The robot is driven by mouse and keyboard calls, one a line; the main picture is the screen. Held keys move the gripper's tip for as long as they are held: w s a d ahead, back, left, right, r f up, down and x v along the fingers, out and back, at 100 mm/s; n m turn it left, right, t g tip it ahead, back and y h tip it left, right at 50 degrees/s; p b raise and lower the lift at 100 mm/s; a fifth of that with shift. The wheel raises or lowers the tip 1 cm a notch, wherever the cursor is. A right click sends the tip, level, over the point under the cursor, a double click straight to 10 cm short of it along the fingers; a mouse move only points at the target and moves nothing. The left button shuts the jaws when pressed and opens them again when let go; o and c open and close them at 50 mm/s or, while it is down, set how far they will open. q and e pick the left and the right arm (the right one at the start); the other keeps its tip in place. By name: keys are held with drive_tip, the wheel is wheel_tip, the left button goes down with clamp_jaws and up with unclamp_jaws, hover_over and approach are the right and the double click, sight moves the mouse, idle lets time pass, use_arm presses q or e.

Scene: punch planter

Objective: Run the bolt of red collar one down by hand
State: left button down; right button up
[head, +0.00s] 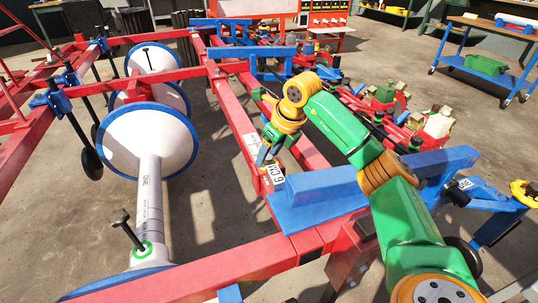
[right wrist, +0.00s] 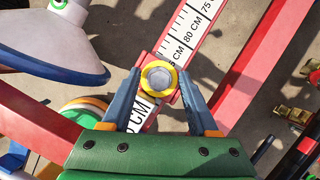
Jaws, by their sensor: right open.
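In the right wrist view, a grey hex bolt head (right wrist: 159,77) with a yellow ring around it sits on a small red collar (right wrist: 172,98) on the beam with the ruler strip. My right gripper (right wrist: 160,84) is open, its two blue-grey fingers on either side of the bolt, with a gap visible between them and the ring. In the head view my right gripper (head: 266,154) points down at the red beam (head: 233,112), and the bolt and collar are hidden there. How far the bolt stands out of the collar cannot be told. My left gripper is not in view.
A white seed drum (head: 149,140) with a blue rim stands left of the beam. A grey pipe (head: 149,205) carries another bolt (head: 126,228) in a green ring. A blue bracket (head: 320,195) lies close in front of my right gripper. Red planter units (head: 415,130) stand at right.

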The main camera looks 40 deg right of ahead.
clamp_jaws()
drive_tip(key=m+p, duration=0.1)
drive_tip(key=m+h+p, duration=0.1)
drive_tip(key=m+p, duration=0.1)
drive_tip(key=shift+r, duration=0.25)
drive_tip(key=shift+f+m, duration=0.1)
drive_tip(key=shift+m, duration=0.3)
drive_tip(key=shift+f+h, duration=0.15)
drive_tip(key=shift+h, duration=0.15)
unclamp_jaws()
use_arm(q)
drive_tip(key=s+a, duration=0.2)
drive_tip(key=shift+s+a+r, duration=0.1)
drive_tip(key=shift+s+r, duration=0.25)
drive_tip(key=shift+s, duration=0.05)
use_arm(e)
drive_tip(key=p+v, duration=0.1)
drive_tip(key=v, duration=0.6)
drive_tip(key=shift+s, duration=0.1)
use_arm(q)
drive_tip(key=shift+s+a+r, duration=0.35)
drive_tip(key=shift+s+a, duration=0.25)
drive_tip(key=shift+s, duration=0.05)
